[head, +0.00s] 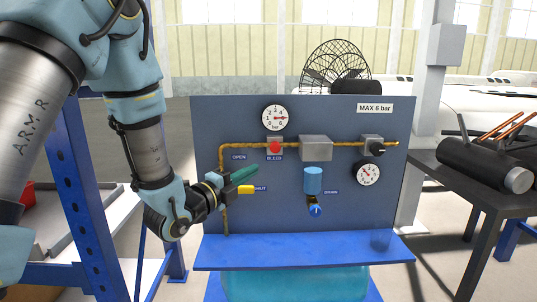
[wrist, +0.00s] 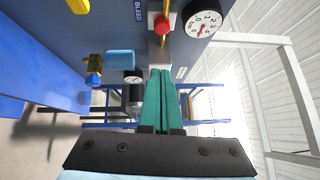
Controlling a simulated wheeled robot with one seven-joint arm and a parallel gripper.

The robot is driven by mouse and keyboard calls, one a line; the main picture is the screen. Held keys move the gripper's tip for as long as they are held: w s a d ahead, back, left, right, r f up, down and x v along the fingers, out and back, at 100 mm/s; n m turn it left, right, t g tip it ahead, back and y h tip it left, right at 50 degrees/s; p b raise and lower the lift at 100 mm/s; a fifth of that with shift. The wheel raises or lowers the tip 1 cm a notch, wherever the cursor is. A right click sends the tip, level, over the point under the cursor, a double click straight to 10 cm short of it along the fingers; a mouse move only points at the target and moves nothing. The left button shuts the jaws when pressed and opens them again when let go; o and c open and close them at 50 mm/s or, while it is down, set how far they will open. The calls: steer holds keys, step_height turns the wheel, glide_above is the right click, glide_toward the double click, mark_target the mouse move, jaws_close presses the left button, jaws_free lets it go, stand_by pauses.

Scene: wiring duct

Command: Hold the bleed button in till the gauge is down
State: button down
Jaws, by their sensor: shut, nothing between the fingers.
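The red bleed button (head: 274,147) sits on a grey block on the blue panel, above the BLEED label. It also shows in the wrist view (wrist: 162,25). The round white gauge (head: 274,117) is just above the button; in the wrist view the gauge (wrist: 202,18) is beside it, its needle too small to read surely. My gripper (head: 254,170) has green fingers, shut and empty, below and left of the button in the head view. In the wrist view the fingertips (wrist: 160,72) are apart from the button.
A yellow valve handle (head: 246,189) lies sideways at the SHUT label, close under my fingers. A grey box (head: 316,148), a black knob (head: 376,147), a second gauge (head: 368,174) and a blue drain bowl (head: 313,180) are to the right. A blue shelf (head: 300,253) juts out below.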

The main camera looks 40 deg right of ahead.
steer(key=p, duration=0.3)
glide_toward(275, 147)
steer(key=s+d, duration=0.3)
steer(key=d, duration=0.1)
steer(key=w+d+p, duration=0.1)
steer(key=w+d, duration=0.1)
steer(key=w, duration=0.1)
steer(key=shift+w+d+f, duration=0.1)
steer(key=shift+d, duration=0.3)
